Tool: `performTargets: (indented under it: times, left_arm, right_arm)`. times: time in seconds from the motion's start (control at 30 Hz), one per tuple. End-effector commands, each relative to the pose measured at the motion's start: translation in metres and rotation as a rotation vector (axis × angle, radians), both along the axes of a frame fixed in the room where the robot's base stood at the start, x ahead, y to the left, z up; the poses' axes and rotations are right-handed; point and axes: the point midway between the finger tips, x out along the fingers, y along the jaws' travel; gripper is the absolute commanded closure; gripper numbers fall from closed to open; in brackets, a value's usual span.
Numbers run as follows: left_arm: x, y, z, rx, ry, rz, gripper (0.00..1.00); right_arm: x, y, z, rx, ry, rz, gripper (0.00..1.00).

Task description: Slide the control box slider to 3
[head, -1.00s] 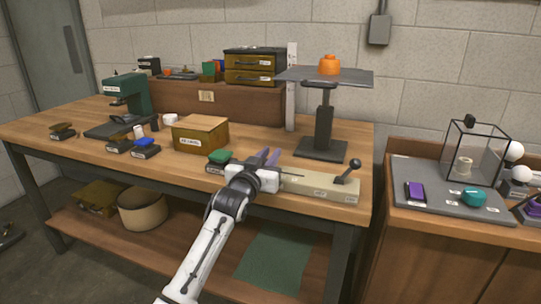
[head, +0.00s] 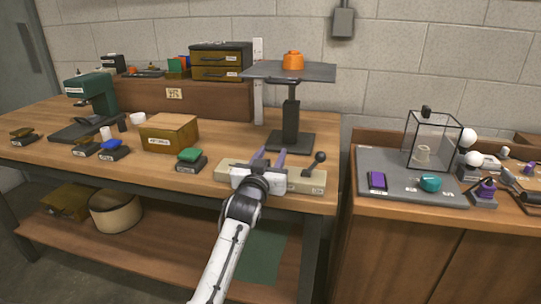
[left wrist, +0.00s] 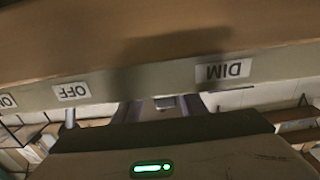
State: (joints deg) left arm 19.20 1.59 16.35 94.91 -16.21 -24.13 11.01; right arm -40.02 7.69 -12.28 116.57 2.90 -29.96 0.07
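The control box (head: 304,181) is a long, low beige box along the bench's front edge. A dark lever with a round black knob (head: 320,157) stands near its right end. My left gripper (head: 269,157) is over the middle of the box. Its two purple-grey fingers are apart, with nothing seen between them. In the left wrist view the box's side (left wrist: 130,80) fills the upper part, with labels reading OFF and DIM. I cannot make out the slider or its setting; my gripper covers part of the box. My right gripper is not in view.
A green block on a dark base (head: 190,158) lies just left of the box. Behind stands a dark stand (head: 290,120) under a grey plate (head: 315,71). A wooden box (head: 168,133) is further left. A separate cabinet with a grey mat (head: 388,160) is right.

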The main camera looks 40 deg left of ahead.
Motion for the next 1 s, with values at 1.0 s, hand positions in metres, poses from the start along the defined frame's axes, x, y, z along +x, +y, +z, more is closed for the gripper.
performTargets:
  times: [1.0]
  left_arm:
    - [-0.070,-0.028,0.000,0.000,0.000,0.001,0.62]
  right_arm:
    - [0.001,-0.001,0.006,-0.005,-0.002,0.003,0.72]
